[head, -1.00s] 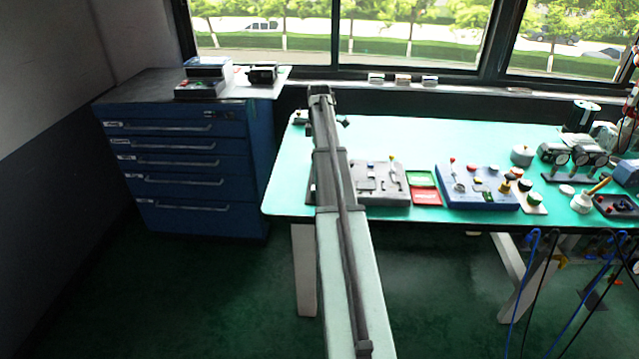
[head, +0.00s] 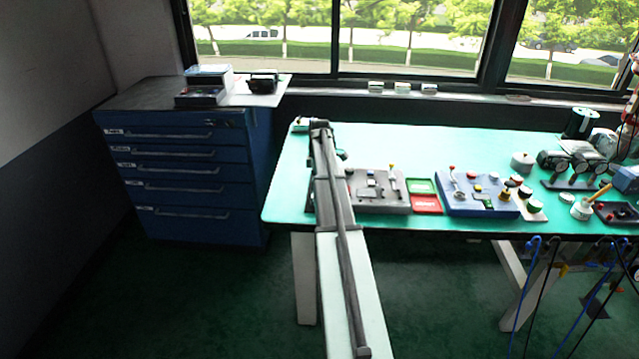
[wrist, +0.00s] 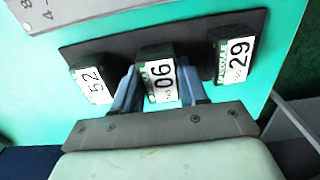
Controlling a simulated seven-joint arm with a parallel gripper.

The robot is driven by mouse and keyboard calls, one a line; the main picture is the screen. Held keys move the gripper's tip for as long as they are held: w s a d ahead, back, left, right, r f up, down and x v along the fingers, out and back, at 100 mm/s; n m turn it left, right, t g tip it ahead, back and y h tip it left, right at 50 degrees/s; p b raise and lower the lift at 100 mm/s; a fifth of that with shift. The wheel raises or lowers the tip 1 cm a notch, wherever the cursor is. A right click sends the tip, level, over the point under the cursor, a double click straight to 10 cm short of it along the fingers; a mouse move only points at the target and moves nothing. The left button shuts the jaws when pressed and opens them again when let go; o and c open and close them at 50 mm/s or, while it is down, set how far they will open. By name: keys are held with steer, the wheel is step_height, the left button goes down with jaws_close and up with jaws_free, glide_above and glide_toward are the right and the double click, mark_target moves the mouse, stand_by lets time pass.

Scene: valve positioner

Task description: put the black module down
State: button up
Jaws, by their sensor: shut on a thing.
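My gripper (wrist: 157,90) shows in the wrist view with its two blue fingers shut on the sides of a black module (wrist: 155,54). Its white and green label reads as 06 or 90. The held module is over a flat black base (wrist: 113,46), between two similar black modules. One, marked 52 (wrist: 90,85), is at the left; the other, marked 29 (wrist: 236,58), is at the right. I cannot tell whether the held module's underside touches the base. In the head view my arm hides the gripper and most of this area at the table's left end.
The green table (head: 440,145) also holds a grey panel (head: 378,205), green and red trays (head: 426,204) and a blue control box (head: 478,208). Gauges (head: 585,165) stand at the right. A blue drawer cabinet (head: 190,185) is at the left. The table's back middle is clear.

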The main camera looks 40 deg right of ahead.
steer(key=shift+f, duration=0.4)
steer(key=o, duration=1.1)
steer(key=shift+f, duration=0.15)
step_height(320, 180, up, 12)
steer(key=shift+r, duration=0.15)
